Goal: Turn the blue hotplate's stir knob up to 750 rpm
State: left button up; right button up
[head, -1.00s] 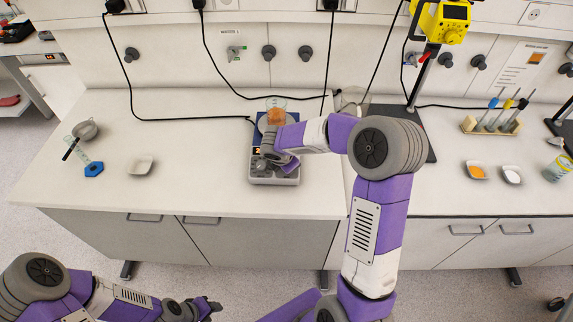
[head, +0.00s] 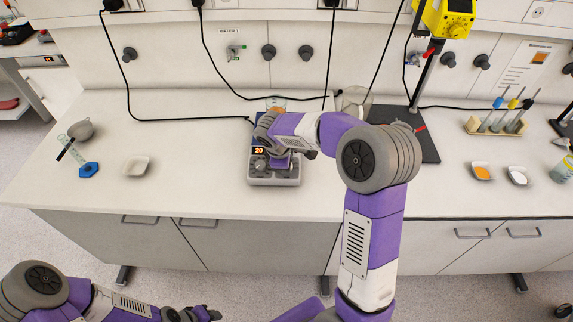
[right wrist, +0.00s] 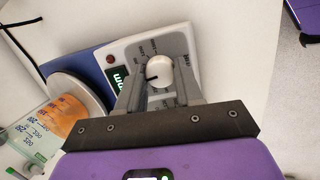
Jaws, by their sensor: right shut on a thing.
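The blue hotplate (head: 274,178) stands on the bench with its grey-white control panel facing the front edge. My right gripper (head: 277,163) comes down over the panel and covers part of it. In the right wrist view the gripper (right wrist: 160,88) has its fingers on both sides of a white round knob (right wrist: 159,72) with a dark pointer line, shut on it. A green display (right wrist: 120,80) beside the knob is partly hidden by a finger. An orange display (head: 259,151) reads 20. My left gripper (head: 207,313) is low at the front, away from the bench; its jaws are unclear.
A beaker of orange liquid (right wrist: 70,120) stands on the hotplate's round top. A dark stand base (head: 420,146) is at the right. The bench left of the hotplate is mostly clear.

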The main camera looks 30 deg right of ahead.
jog(key=shift+m, duration=0.6)
jog(key=o, duration=1)
jog(key=shift+o, duration=0.2)
jog(key=p+v, duration=0.1)
jog(key=v, duration=0.6)
jog(key=shift+r, duration=0.35)
jog(key=shift+a, duration=0.1)
